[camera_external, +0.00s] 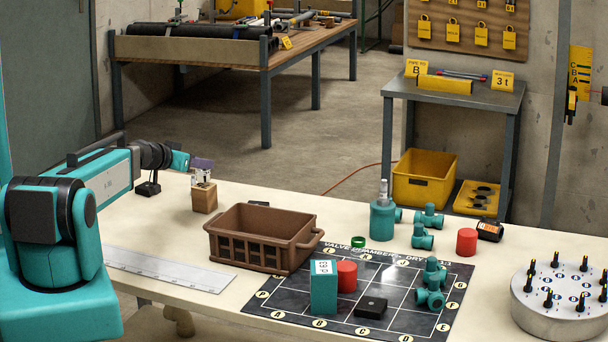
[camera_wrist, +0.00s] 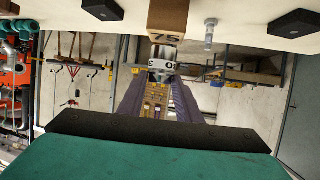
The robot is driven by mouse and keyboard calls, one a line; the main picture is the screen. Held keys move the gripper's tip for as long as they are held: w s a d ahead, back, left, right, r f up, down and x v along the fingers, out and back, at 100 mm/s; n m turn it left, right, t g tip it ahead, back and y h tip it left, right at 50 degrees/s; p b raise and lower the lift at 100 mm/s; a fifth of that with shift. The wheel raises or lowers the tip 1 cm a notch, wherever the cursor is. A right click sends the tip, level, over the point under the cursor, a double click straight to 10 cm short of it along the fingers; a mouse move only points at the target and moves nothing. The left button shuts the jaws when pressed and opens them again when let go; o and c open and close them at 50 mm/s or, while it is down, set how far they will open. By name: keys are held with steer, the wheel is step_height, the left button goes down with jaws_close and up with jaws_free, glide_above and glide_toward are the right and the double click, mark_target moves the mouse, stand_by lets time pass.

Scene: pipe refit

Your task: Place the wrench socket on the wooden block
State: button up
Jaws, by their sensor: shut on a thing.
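The wooden block (camera_external: 205,198) stands upright near the table's back edge, left of the brown crate. In the wrist view the block (camera_wrist: 168,24) appears upside down at the top, with the number 75 on it. My gripper (camera_external: 204,166) reaches in from the left, just above the block. In the wrist view its two dark fingers (camera_wrist: 163,78) converge on the silver wrench socket (camera_wrist: 162,62). The socket (camera_external: 203,176) is gripped at or just above the block's top face; I cannot tell whether they touch. The fingers partly hide the socket.
The brown crate (camera_external: 251,252) stands close right of the block. A steel ruler (camera_external: 168,268) lies in front. The dark grid board (camera_external: 415,308) carries a teal box (camera_external: 324,290), red cylinder and teal fitting. A teal bottle (camera_external: 382,220) stands behind it. Bare tabletop surrounds the block's left side.

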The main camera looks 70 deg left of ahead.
steer(key=shift+f, duration=0.55)
steer(key=shift+f, duration=0.2)
steer(key=o, duration=1.2)
steer(key=shift+r, duration=0.25)
steer(key=shift+b+v, duration=0.3)
steer(key=shift+v, duration=3.45)
steer(key=shift+d, duration=0.1)
